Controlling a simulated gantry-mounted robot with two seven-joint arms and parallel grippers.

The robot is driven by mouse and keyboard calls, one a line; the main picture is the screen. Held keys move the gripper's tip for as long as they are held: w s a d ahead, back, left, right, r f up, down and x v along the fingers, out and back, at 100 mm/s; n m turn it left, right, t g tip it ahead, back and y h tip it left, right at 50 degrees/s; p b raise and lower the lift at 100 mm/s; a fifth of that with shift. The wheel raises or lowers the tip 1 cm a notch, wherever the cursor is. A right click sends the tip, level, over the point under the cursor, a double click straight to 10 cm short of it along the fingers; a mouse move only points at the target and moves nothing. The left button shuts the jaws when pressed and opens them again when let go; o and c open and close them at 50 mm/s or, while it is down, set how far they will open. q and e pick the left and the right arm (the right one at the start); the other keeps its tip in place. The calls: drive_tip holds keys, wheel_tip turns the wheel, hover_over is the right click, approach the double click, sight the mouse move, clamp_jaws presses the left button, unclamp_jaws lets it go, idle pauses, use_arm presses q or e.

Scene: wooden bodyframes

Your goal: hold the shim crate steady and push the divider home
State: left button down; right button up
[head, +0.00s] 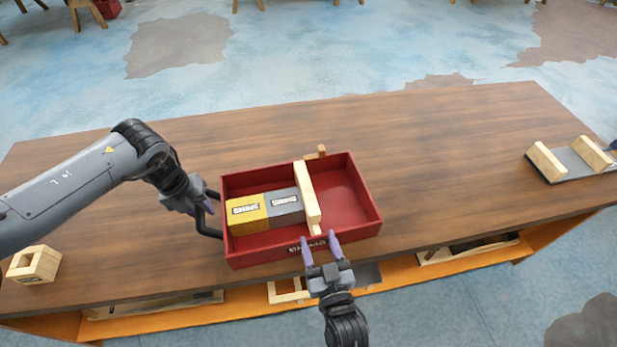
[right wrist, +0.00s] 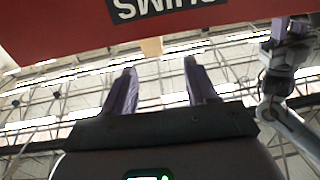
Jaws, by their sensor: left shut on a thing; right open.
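The red shim crate (head: 358,186) sits on the wooden bench. A pale wooden divider (head: 307,195) stands across its inside, right of the middle, and its top appears to rise above the rim. My left gripper (head: 213,213) is at the crate's left wall and shut on it. My right gripper (head: 320,242) is open and empty at the crate's front wall, close to the label and near the divider's front end. The right wrist view shows the crate's red front (right wrist: 60,28) and label beyond the open fingers (right wrist: 160,85). The divider's lower edge is hidden.
A yellow box (head: 246,214) and a grey box (head: 285,206) fill the crate's left part; its right part is empty. A small wooden frame (head: 34,264) stands at the bench's left, and a wood-sided holder (head: 572,160) at the right. The bench right of the crate is clear.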

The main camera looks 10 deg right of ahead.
use_arm(q)
drive_tip(key=c, duration=0.8)
unclamp_jaws()
drive_tip(key=shift+o, duration=0.2)
drive_tip(key=shift+r, duration=0.15)
